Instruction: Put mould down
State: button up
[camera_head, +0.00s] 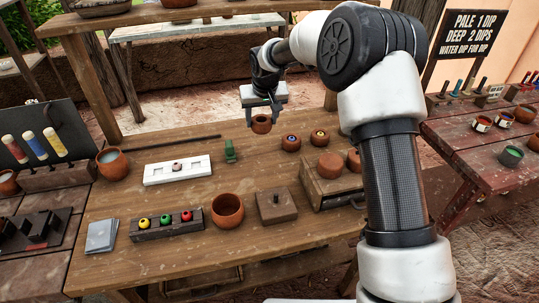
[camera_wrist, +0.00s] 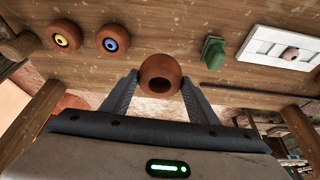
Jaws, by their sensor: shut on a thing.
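My gripper (camera_head: 262,108) is above the far edge of the wooden bench, shut on a small round terracotta mould (camera_head: 261,125). In the wrist view my gripper (camera_wrist: 160,84) has one finger on each side of the mould (camera_wrist: 160,66), and its dark round hollow faces the camera. The mould looks empty inside and is off the bench. Two similar round clay pieces stand on the bench to the right in the head view: one with a blue centre (camera_head: 291,143) and one with a yellow centre (camera_head: 320,138).
A green block (camera_head: 230,150) and a white tray (camera_head: 177,169) with a small piece are left of the mould. A terracotta bowl (camera_head: 228,212), a lidded wooden box (camera_head: 276,205) and a rack of coloured balls (camera_head: 167,225) stand nearer. Bench between them is clear.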

aim_at(264, 129)
jog(key=f, duration=0.3)
jog(key=f+b, duration=0.1)
jog(key=f, duration=0.6)
jog(key=shift+w+a, duration=0.15)
jog(key=shift+w, duration=0.1)
jog(key=shift+f+b, duration=0.2)
jog(key=shift+b, duration=0.1)
jog(key=o, duration=1.2)
jog(key=shift+c, duration=0.2)
jog(key=shift+s+r, duration=0.1)
jog(key=shift+r, duration=0.45)
jog(key=p+v, duration=0.1)
jog(key=v, duration=1)
jog(key=shift+s+r, duration=0.1)
jog(key=shift+r, duration=0.1)
